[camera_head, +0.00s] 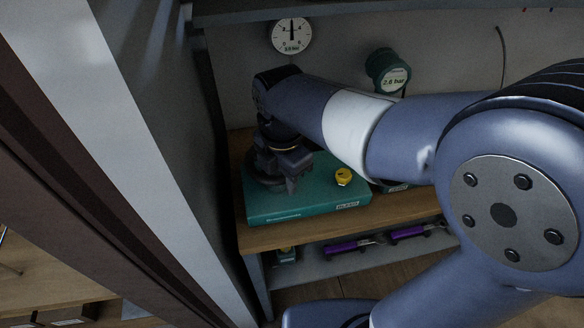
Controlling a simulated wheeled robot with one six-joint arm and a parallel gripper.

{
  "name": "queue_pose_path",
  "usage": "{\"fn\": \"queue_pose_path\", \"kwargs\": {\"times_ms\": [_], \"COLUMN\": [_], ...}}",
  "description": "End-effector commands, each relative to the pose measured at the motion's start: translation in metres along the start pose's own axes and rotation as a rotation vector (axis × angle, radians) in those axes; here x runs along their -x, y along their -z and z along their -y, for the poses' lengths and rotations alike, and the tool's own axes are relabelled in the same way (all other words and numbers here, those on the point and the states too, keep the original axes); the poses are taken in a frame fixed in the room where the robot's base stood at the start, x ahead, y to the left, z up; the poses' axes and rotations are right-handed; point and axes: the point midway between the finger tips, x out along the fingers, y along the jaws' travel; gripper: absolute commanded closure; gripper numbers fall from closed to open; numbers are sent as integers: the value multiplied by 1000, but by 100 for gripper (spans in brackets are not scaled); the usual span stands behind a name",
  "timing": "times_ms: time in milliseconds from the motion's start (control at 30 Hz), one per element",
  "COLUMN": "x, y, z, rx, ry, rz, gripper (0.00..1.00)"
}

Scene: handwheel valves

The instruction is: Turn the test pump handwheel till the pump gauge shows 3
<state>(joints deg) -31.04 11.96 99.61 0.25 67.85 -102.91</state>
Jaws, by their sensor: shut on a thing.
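The teal pump box (290,209) lies on a wooden shelf. The dark handwheel (262,181) stands at its left end, mostly hidden by my gripper. My gripper (285,172) points down over the wheel and is shut on it; the fingertips are partly hidden. A white round dial gauge (291,33) hangs on the back wall above. Its needle points about straight up, between marks that look like 2 and 4; the small figure under it is hard to read. A green-cased gauge (390,72) to its right appears to read 2.6 bar.
A yellow knob (343,176) sits on the box beside a label that looks like BLEED. Purple-handled tools (350,246) lie on the lower shelf (320,266). A grey side panel (165,120) stands close left of my gripper. My arm covers the right side.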

Motion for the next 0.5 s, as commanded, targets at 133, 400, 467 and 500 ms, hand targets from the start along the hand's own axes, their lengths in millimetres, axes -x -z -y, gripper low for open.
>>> {"fn": "queue_pose_path", "kwargs": {"times_ms": [133,400,467,500], "x": [-4,-1,3,7], "y": [-2,-2,-2,-2], "z": [4,4,4,4], "rx": [79,77,77,77], "ry": [12,13,13,12], "rz": [-6,-5,-5,-5], "gripper": [65,65,65,65]}}
